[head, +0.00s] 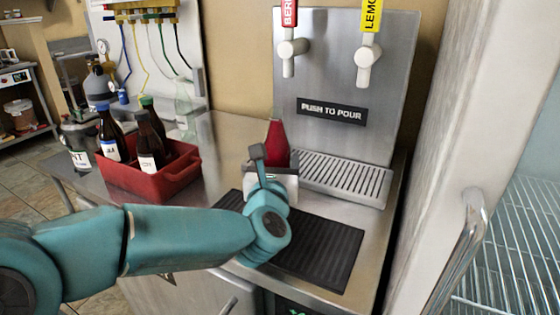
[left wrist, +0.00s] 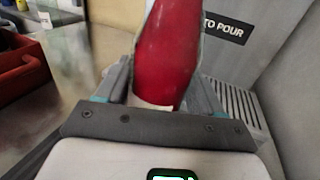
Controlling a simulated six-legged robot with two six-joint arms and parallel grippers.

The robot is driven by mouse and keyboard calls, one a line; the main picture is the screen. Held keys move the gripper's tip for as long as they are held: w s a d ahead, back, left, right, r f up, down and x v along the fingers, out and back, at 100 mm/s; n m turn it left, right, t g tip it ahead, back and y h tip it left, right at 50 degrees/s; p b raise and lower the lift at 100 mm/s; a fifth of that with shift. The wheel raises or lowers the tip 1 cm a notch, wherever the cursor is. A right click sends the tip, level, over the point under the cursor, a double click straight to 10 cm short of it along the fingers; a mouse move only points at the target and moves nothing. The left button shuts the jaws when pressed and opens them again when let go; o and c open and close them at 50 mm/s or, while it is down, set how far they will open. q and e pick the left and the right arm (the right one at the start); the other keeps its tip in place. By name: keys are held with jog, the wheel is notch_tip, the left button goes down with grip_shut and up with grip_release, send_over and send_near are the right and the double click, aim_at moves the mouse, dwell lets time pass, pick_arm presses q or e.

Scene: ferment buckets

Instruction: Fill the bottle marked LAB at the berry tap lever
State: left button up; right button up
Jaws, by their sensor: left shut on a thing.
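A bottle with red contents (head: 278,142) is upright in my left gripper (head: 270,172), in front of the dispenser. In the left wrist view the red bottle (left wrist: 168,50) stands between the fingers of the left gripper (left wrist: 155,100), which are shut on it. A strip of pale label shows low on it; no marking can be read. The berry tap lever (head: 290,50), under a red sign partly cut off by the frame top, is above the bottle and slightly right, apart from it. My right gripper is not in view.
A lemon tap (head: 368,60) is to the right, above the drip grate (head: 345,178). A black mat (head: 325,255) lies in front. A red crate (head: 180,182) with several dark bottles stands left. A clear bottle (head: 185,105) stands behind it. A door handle (head: 465,245) is at right.

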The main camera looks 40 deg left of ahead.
pick_arm(q)
jog(key=shift+s+d+r, duration=0.1)
jog(key=shift+s+d, duration=0.1)
jog(key=shift+s, duration=0.35)
jog(key=s+d+b, duration=0.1)
jog(key=s+d, duration=0.2)
jog(key=s, duration=0.8)
jog(key=shift+s+d, duration=0.25)
jog(key=shift+d, duration=0.05)
dwell(0.6)
